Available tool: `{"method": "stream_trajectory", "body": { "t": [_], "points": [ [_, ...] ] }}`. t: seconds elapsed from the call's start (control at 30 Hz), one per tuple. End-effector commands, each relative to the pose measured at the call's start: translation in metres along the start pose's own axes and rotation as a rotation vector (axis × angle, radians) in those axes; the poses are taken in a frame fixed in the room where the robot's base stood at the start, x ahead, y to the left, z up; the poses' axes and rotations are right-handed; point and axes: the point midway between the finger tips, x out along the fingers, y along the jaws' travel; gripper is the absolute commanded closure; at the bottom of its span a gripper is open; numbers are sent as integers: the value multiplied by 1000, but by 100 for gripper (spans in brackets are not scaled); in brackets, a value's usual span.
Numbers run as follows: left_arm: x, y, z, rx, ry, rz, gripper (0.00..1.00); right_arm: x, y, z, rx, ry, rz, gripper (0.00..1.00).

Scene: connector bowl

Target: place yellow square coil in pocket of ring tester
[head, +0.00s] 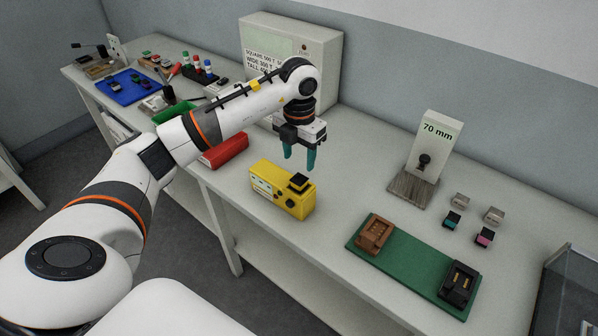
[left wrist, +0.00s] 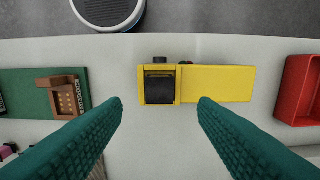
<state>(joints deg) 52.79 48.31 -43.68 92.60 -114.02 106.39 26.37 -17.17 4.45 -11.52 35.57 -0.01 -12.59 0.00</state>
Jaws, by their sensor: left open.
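A yellow box-shaped device (head: 270,185), which may be the ring tester, stands near the table's front edge, with dials or labels on its front. A black square part (head: 299,182) sits on its top at the right end. In the left wrist view the yellow device (left wrist: 225,83) lies beyond the fingertips, with the black part (left wrist: 160,88) at its left end. I cannot pick out a separate yellow square coil. My left gripper (head: 299,163) is open and empty, fingers pointing down above and behind the device; it also shows in the left wrist view (left wrist: 160,102). My right gripper is not in view.
A green board (head: 408,262) carries a brown socket block (head: 374,234) and a black block (head: 458,285). Several small connectors (head: 452,220) lie behind it. A "70 mm" stand (head: 434,146) is at the back. A red box (head: 226,151) lies left of the device. A glass case (head: 570,295) stands far right.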

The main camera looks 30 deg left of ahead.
Motion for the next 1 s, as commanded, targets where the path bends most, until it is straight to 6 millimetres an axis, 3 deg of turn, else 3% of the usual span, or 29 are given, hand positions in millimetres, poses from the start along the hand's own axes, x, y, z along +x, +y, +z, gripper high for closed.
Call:
{"method": "stream_trajectory", "body": {
  "t": [0.13, 0.33, 0.9, 1.0],
  "points": [
    [-29, 0, -1, -1, 6, 0, 46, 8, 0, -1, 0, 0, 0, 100],
    [-50, 0, 0, -1, 1, 1, 46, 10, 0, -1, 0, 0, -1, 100],
    [-53, 0, 0, -1, 0, 1, 46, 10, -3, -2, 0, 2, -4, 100],
    [-49, 7, -1, 15, 7, 24, 46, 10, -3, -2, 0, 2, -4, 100]
  ]
}}
